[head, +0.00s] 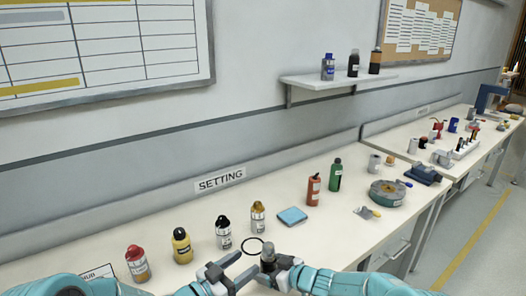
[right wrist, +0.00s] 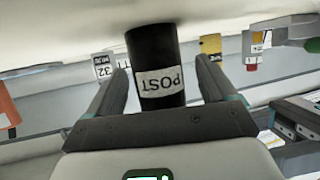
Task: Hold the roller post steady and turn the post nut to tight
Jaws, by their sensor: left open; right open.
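The post is a dark cylinder (right wrist: 155,62) with a white POST label, upside down in the right wrist view. It stands between the two spread fingers of my right gripper (right wrist: 160,85), with a visible gap on each side. In the head view a dark upright piece, apparently the post (head: 267,252), shows at my right gripper (head: 272,264). My left gripper (head: 247,262) is open and empty just left of it, fingers pointing towards it. I cannot make out the post nut; the grippers crowd that spot.
A black ring outline (head: 253,245) lies on the bench (head: 330,235) just behind the grippers. Several bottles stand to the left, including a yellow one (head: 181,246). A blue pad (head: 292,216), red bottle (head: 314,190), green bottle (head: 335,175) and round teal fixture (head: 387,193) are farther right.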

